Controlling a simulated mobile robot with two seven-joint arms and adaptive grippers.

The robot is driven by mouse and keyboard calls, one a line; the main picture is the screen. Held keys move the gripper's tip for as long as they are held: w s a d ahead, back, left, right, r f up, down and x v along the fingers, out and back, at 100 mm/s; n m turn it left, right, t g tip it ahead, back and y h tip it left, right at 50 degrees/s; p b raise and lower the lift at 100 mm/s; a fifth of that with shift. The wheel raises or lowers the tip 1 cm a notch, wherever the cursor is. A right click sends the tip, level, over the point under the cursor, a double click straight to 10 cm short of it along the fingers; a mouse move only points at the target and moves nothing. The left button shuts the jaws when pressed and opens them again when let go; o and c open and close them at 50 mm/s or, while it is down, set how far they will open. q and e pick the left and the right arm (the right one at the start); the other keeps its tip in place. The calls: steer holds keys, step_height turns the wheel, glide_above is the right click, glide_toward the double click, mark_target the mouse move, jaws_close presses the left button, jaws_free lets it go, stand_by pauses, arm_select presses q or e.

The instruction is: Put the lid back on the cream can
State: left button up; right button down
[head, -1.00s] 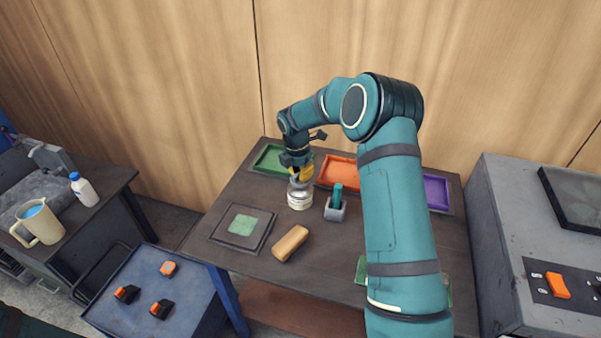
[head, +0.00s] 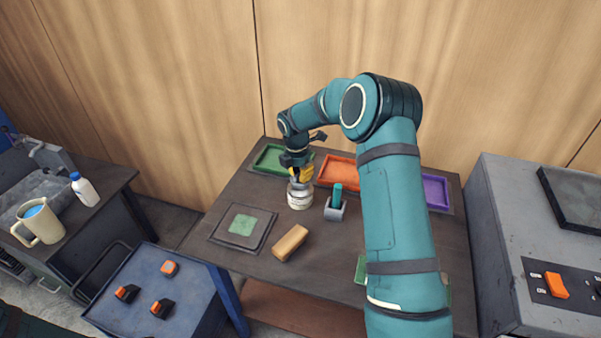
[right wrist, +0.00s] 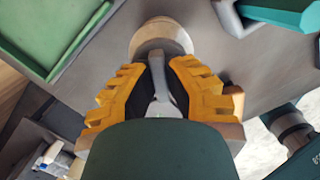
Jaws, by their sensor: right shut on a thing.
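The cream can (head: 299,200) stands upright on the dark workbench, and its round pale rim (right wrist: 140,42) shows at the top of the right wrist view. My right gripper (head: 299,181), with yellow fingers, points down directly over the can. In the right wrist view my right gripper (right wrist: 163,80) is shut on the upright grey handle of the lid (right wrist: 160,50). The lid is at the can's mouth; I cannot tell whether it is fully seated or slightly above. My fingers hide part of the lid. My left gripper is not in view.
A grey holder with a teal block (head: 335,208) stands close right of the can. A tan block (head: 290,243) and a dark square pad (head: 242,226) lie in front. Green (head: 268,158), orange (head: 337,170) and purple (head: 437,192) trays line the back.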

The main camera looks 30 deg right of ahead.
stand_by(0.7)
steer(key=shift+c, duration=2)
jaws_free()
steer(key=shift+r+p, duration=2.7)
steer(key=shift+r, duration=0.85)
jaws_close()
